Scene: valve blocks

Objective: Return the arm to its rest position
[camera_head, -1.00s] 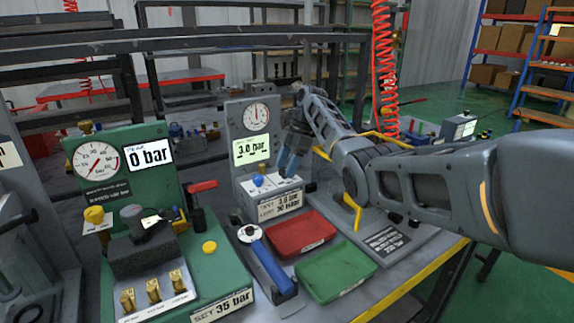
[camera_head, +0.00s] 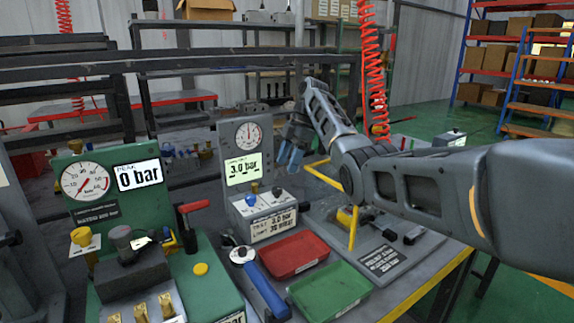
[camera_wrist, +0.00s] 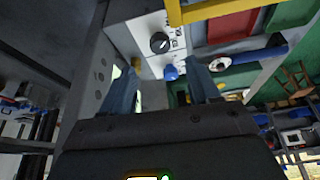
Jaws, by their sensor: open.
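My arm reaches in from the right in the head view. My gripper (camera_head: 289,156) is above and beside the grey test panel (camera_head: 226,150), to the right of its 3.0 bar display. Its blue fingers are apart with nothing between them. In the wrist view my gripper (camera_wrist: 165,88) shows two spread fingers, with the panel's black knob (camera_wrist: 159,43) and blue knob (camera_wrist: 171,72) beyond them. In the head view the blue knob (camera_head: 250,200) and black knob (camera_head: 276,191) are both uncovered.
A red tray (camera_head: 293,254) and a green tray (camera_head: 330,292) lie on the bench in front of the panel. A blue-handled tool (camera_head: 262,287) lies left of them. A green gauge station (camera_head: 114,190) stands at left. A red coiled hose (camera_head: 374,70) hangs behind my arm.

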